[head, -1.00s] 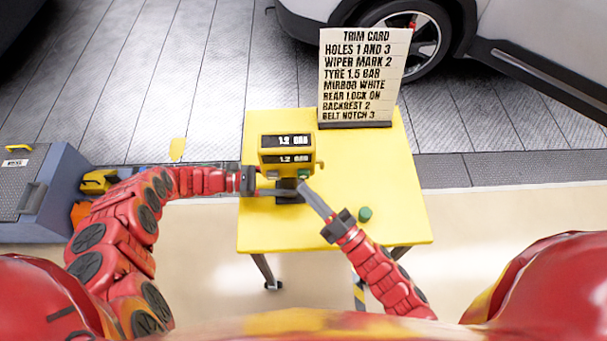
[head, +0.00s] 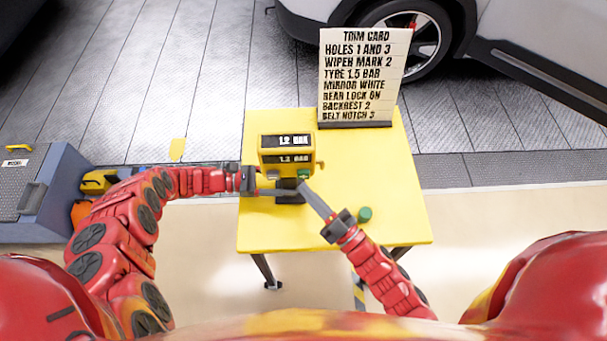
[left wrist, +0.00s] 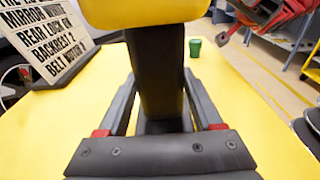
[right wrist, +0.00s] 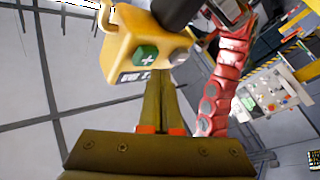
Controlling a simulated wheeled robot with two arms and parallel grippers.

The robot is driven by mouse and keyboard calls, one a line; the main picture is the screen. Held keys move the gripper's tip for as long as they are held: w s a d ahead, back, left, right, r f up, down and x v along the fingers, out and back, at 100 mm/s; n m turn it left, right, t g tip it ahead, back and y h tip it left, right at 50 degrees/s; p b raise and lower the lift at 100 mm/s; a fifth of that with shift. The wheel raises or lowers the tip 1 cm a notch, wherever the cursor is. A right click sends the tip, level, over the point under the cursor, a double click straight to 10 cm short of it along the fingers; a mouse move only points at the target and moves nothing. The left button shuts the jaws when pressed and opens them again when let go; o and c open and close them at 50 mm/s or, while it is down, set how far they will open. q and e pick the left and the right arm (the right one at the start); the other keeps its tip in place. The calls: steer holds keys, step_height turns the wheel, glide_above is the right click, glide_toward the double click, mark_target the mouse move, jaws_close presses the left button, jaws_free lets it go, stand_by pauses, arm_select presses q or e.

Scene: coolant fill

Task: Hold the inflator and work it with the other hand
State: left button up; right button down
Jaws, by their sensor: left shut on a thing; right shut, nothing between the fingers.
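The yellow inflator (head: 287,150) stands on the yellow table, its two display lines both seeming to read 1.2 BAR. My left gripper (head: 281,191) is shut on the inflator's dark handle; the handle (left wrist: 158,75) shows between the fingers in the left wrist view. My right gripper (head: 302,184) is shut and empty, its tips at the inflator's lower front by the green button. In the right wrist view the green plus button (right wrist: 146,54) lies just beyond the closed fingertips (right wrist: 158,82). I cannot tell whether the tips touch it.
A trim card (head: 362,75) stands at the back of the table (head: 400,215) and lists "TYRE 1.5 BAR". A small green cap (head: 365,214) sits on the table right of my right gripper. A car (head: 460,40) stands behind.

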steer(key=shift+w, duration=0.1)
stand_by(0.6)
steer(key=shift+w, duration=0.3)
steer(key=shift+w, duration=0.5)
stand_by(0.6)
steer(key=shift+s, duration=0.1)
stand_by(3.6)
steer(key=shift+s, duration=0.8)
steer(key=shift+s, duration=2.55)
